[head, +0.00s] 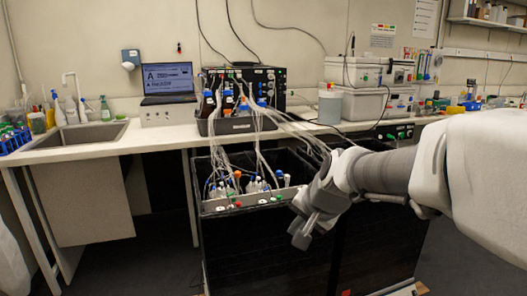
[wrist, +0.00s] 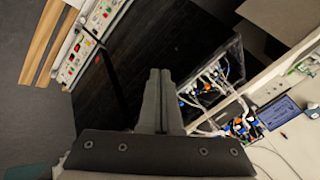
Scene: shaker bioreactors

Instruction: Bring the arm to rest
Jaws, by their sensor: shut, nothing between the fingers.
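My gripper (head: 303,238) is at the centre right of the head view, at the end of my arm, which reaches in from the right edge. It hangs in front of the black shaker cabinet (head: 265,255). In the wrist view my gripper (wrist: 160,74) shows its two grey fingers pressed together, with nothing between them. The bioreactor bottles (head: 255,184) stand in a rack in the open top of the cabinet, left of my gripper. They also show in the wrist view (wrist: 208,82) at the right. My gripper appears apart from them.
White tubes (head: 262,135) run from the bottles up to the bench (head: 155,138). The bench carries a laptop (head: 168,82), a black control unit (head: 262,85) and white boxes (head: 368,72). A sink (head: 85,135) is at the left. Dark floor is free at the lower left.

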